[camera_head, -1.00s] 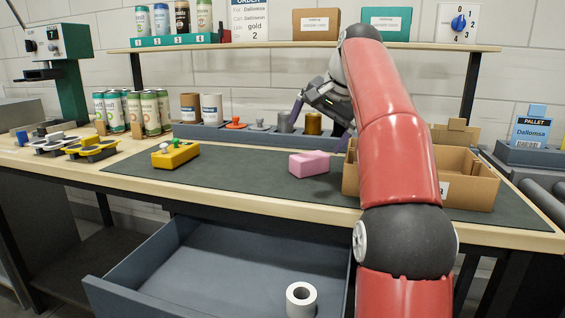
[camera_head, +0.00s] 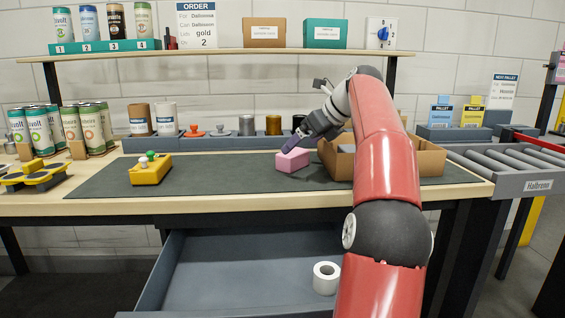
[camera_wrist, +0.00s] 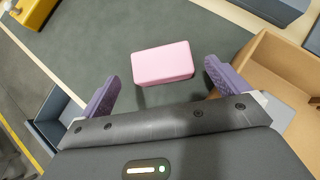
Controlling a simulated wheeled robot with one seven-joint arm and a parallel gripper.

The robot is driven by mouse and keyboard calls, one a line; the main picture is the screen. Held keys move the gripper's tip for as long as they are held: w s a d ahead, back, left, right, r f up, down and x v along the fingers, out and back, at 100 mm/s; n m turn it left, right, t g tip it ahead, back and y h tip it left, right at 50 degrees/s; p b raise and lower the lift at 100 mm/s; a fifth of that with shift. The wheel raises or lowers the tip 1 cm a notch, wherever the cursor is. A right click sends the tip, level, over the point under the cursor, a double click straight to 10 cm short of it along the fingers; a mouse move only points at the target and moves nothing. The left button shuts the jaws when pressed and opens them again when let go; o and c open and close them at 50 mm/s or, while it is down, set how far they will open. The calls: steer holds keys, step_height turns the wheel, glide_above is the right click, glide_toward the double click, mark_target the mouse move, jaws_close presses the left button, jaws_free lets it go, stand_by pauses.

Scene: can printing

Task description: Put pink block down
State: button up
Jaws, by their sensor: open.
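The pink block (camera_head: 292,161) rests on the dark mat on the workbench, just left of the open cardboard box. In the wrist view the pink block (camera_wrist: 162,63) lies flat, a little beyond the fingertips and roughly midway between them. My gripper (camera_head: 292,146) is just above and beside the block, and part of it hides the block's right upper side. In the wrist view my gripper (camera_wrist: 160,80) has its two purple fingers spread wide with nothing between the pads.
The open cardboard box (camera_head: 428,160) stands close on the right of the block. A yellow device (camera_head: 150,173) sits on the mat's left side. A grey rack (camera_head: 220,143) with stamps and cylinders runs along the back. A drawer (camera_head: 240,270) holding a white roll (camera_head: 326,278) is open below.

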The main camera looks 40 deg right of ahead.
mark_target(293, 152)
steer(key=b+x, duration=0.1)
steer(key=x, duration=0.6)
steer(key=shift+w+f, duration=0.15)
steer(key=shift+f, duration=0.05)
steer(key=shift+r, duration=0.1)
steer(key=c, duration=1)
